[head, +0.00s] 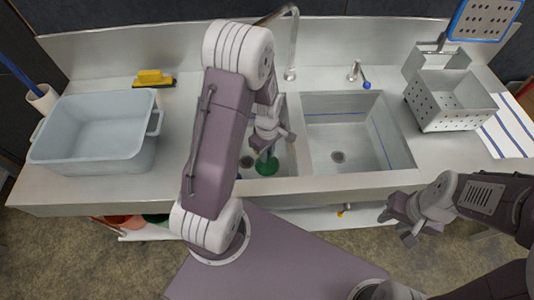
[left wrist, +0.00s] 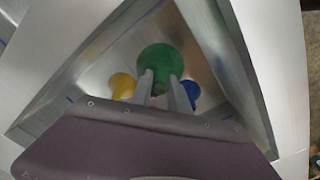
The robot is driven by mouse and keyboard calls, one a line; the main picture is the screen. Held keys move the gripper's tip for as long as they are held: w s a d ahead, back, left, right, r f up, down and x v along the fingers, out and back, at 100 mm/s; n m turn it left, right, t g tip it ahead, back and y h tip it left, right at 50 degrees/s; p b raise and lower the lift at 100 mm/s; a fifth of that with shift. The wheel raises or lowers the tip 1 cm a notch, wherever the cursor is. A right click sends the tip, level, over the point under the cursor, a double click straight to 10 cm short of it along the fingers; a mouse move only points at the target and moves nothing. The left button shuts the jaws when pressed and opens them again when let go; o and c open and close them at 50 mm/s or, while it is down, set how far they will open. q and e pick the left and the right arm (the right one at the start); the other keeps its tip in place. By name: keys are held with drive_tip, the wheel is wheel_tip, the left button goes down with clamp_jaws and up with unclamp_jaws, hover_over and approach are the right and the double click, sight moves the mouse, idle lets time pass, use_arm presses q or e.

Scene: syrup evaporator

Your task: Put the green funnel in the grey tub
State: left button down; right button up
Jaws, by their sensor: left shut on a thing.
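The green funnel (head: 266,167) is at the left sink basin, below my left gripper (head: 267,148). My left gripper is shut on it; in the left wrist view the green funnel (left wrist: 160,60) shows wide and round at the two fingers (left wrist: 163,88). How high it is above the basin floor I cannot tell. The grey tub (head: 88,161) stands on the counter at the left, and its visible inside is empty. My right gripper (head: 396,225) is open and empty in front of the counter at the right.
A yellow object (left wrist: 122,86) and a blue object (left wrist: 191,93) lie in the basin beside the funnel. The right basin (head: 350,130) is empty. A perforated metal basket (head: 448,103) stands at right. My left arm hides part of the counter.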

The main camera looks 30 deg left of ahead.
wheel_tip(320, 180, up, 16)
drive_tip(key=p, duration=1.4)
drive_tip(key=shift+f+p, duration=0.15)
drive_tip(key=shift+p, duration=0.15)
